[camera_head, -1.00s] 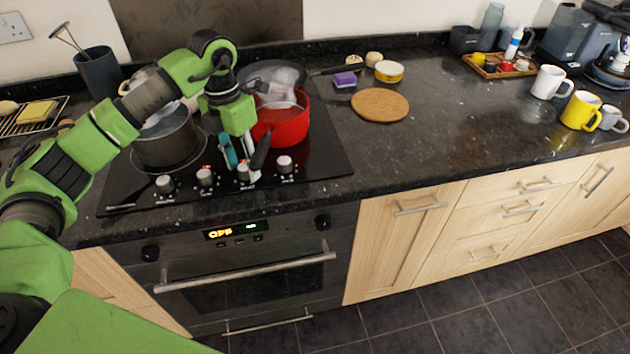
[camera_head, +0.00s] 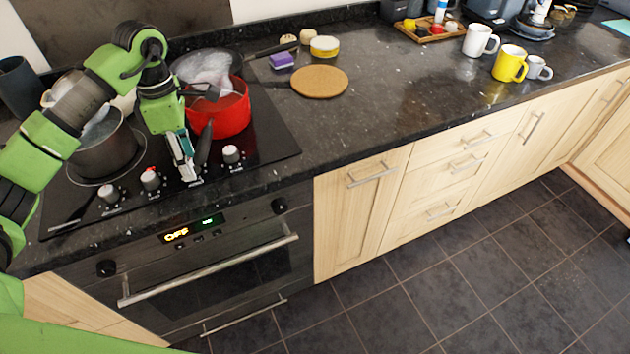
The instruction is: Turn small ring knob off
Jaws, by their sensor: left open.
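A row of silver control knobs lies along the front of the black cooktop (camera_head: 262,140). The far-left knob (camera_head: 108,193), the second knob (camera_head: 150,179) with a red mark at its top, and the far-right knob (camera_head: 231,154) show clearly. My left gripper (camera_head: 188,170) points down at the third knob, between the second and far-right ones. Its fingers are open and largely cover that knob, and I cannot tell whether they touch it. I cannot tell which knob belongs to the small ring. My right gripper is not in view.
A red pot (camera_head: 232,112) stands just behind the gripper, and a dark pot (camera_head: 108,150) is on the left rings. A dark handle (camera_head: 203,148) sticks out beside the fingers. A round wooden board (camera_head: 319,82) lies right of the cooktop. The counter's middle is clear.

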